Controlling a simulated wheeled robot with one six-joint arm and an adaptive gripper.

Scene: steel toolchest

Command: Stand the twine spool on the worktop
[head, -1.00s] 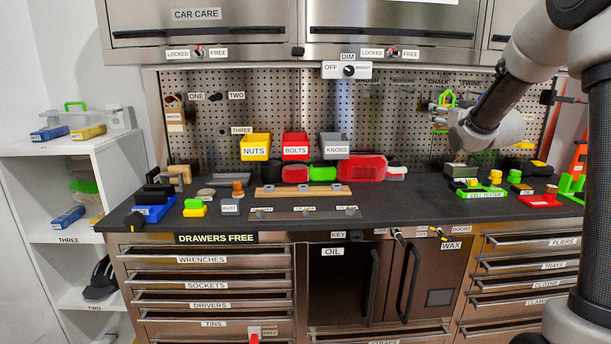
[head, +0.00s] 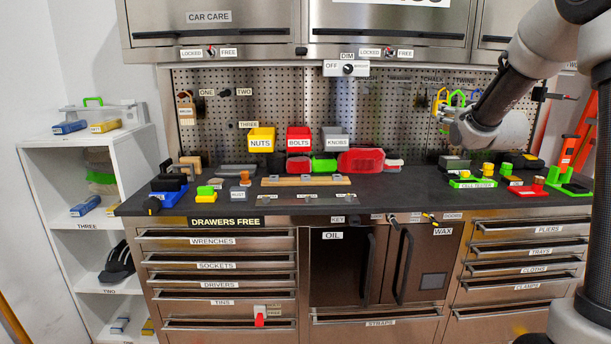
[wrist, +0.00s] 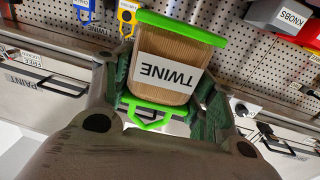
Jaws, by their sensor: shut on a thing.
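The twine spool (wrist: 176,50) shows in the wrist view as a tan wound body with green end pieces and a white label reading TWINE. My gripper (wrist: 160,92) is shut on it, with a dark green finger on either side. In the head view my gripper (head: 446,116) is in front of the pegboard, above the right part of the worktop; the spool is too small and hidden there to make out clearly. The dark worktop (head: 400,197) lies below, above the drawers.
The worktop's right end holds a green cell tester (head: 473,183), a red tray (head: 526,190) and other small items. Its left end holds a blue holder (head: 167,197) and blocks. Bins hang on the pegboard (head: 215,115). The worktop's front middle-right strip is bare.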

